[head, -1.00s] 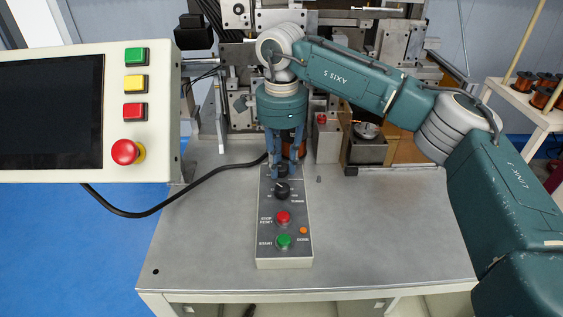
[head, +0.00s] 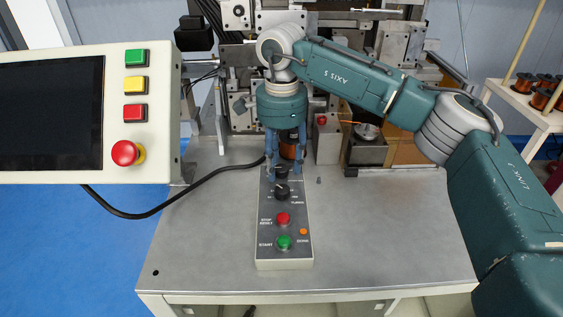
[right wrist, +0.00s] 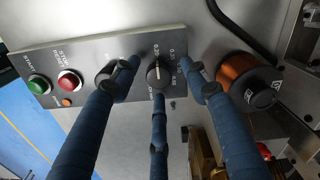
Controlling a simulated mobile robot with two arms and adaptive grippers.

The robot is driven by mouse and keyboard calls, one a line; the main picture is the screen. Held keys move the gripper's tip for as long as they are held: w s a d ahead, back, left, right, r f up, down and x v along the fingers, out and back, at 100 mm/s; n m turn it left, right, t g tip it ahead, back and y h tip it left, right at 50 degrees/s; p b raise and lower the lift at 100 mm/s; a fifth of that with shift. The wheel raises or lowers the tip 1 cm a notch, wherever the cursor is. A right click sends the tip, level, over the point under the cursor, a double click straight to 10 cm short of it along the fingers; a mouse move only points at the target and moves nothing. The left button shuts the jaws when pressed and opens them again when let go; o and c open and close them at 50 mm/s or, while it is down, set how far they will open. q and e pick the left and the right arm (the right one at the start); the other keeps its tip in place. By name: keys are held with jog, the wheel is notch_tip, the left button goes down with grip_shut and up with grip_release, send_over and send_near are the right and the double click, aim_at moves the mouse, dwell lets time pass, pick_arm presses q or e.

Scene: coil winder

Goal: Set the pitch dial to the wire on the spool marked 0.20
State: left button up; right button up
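The pitch dial (right wrist: 158,75) is a black knob with a pale line, on the grey control box (right wrist: 30,60). In the right wrist view its line runs upright toward small printed numbers, too small to read surely. My right gripper (right wrist: 159,80) is open, its three blue fingers spread around the dial with gaps visible. In the head view my right gripper (head: 284,172) points down over the back of the box and partly hides the dial. A copper wire spool (right wrist: 240,76) stands just beyond the box; I see no readable mark on it. My left gripper is out of view.
A second black knob (head: 282,191), a red button (head: 284,218) and a green button (head: 284,242) lie nearer the front. A screen panel (head: 60,110) stands left. More copper spools (head: 541,98) sit on a rack at right. The table's (head: 390,230) right side is clear.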

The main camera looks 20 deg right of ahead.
aim_at(282, 167)
notch_tip(282, 167, up, 12)
dwell(0.6)
